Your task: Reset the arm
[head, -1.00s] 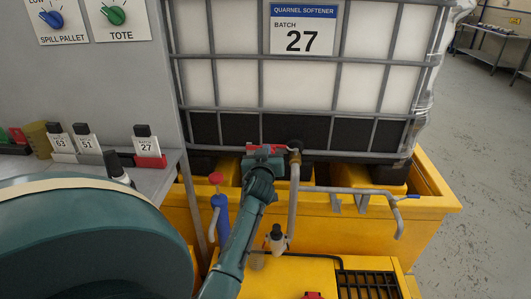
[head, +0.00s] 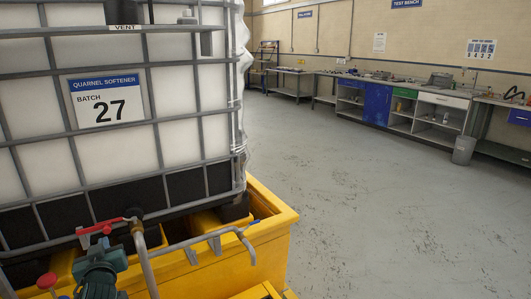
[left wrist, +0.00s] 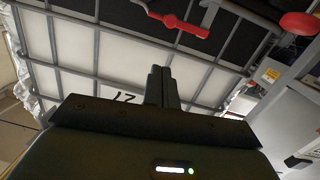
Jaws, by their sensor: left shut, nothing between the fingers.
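My left arm's teal wrist and gripper (head: 101,259) stand at the lower left of the head view, in front of the caged tote (head: 183,141) labelled batch 27. In the left wrist view the two dark fingers (left wrist: 162,86) are together and hold nothing. The red valve handle (head: 98,229) is just beyond the gripper in the head view. It also shows in the left wrist view (left wrist: 178,23), apart from the fingertips. My right gripper is not in view.
The tote stands in a yellow spill pallet (head: 262,236). A grey pipe (head: 146,258) rises close beside my left gripper, and a bent pipe (head: 215,237) reaches right. A red knob (head: 46,281) is at the lower left. The grey floor (head: 390,210) is open toward the benches (head: 440,110).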

